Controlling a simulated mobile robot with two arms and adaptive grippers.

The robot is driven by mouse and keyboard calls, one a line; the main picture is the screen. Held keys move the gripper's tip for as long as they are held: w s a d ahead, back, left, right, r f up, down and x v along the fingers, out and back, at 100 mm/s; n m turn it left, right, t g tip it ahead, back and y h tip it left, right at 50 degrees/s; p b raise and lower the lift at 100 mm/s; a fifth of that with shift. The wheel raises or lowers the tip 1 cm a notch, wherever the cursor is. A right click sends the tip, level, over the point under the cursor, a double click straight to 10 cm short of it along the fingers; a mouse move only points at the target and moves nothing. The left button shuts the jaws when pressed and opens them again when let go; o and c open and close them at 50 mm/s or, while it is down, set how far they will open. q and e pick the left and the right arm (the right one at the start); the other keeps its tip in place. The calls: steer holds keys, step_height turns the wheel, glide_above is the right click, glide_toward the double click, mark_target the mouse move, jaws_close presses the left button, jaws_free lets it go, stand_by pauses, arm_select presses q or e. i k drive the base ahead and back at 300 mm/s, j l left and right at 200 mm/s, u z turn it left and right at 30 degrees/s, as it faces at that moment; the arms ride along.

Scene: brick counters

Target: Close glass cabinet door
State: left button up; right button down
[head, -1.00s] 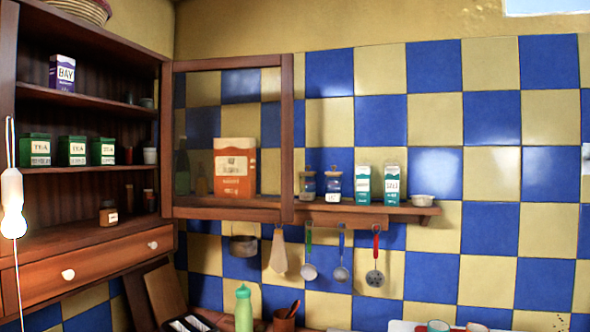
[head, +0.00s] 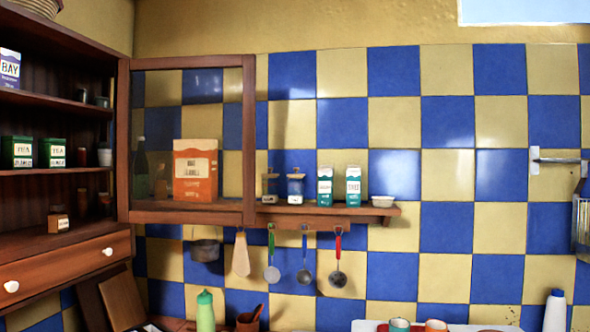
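The glass cabinet door (head: 249,130) has a brown wooden frame and a clear pane. It stands open, swung out to the right of the wooden cabinet (head: 124,140) on the left, in front of the tiled wall. An orange box (head: 195,170) and dark bottles show through its glass. The cabinet's open shelves hold a purple and white BAY box (head: 9,68), green TEA tins (head: 52,153) and jars. Neither of my grippers is in view.
A wall shelf (head: 340,209) carries jars, teal cartons and a small bowl, with utensils (head: 304,262) hanging below. A green bottle (head: 205,312) and a brown pot (head: 248,321) stand below the door. A wall rack (head: 580,222) is at the right edge.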

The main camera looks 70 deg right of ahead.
mark_target(248, 61)
steer(key=i+l+z, duration=0.15)
steer(key=z, duration=0.35)
steer(key=i+l+z, duration=0.2)
steer(key=z, duration=0.25)
steer(key=i+l+z, duration=0.1)
steer(key=z, duration=0.4)
steer(key=i, duration=0.35)
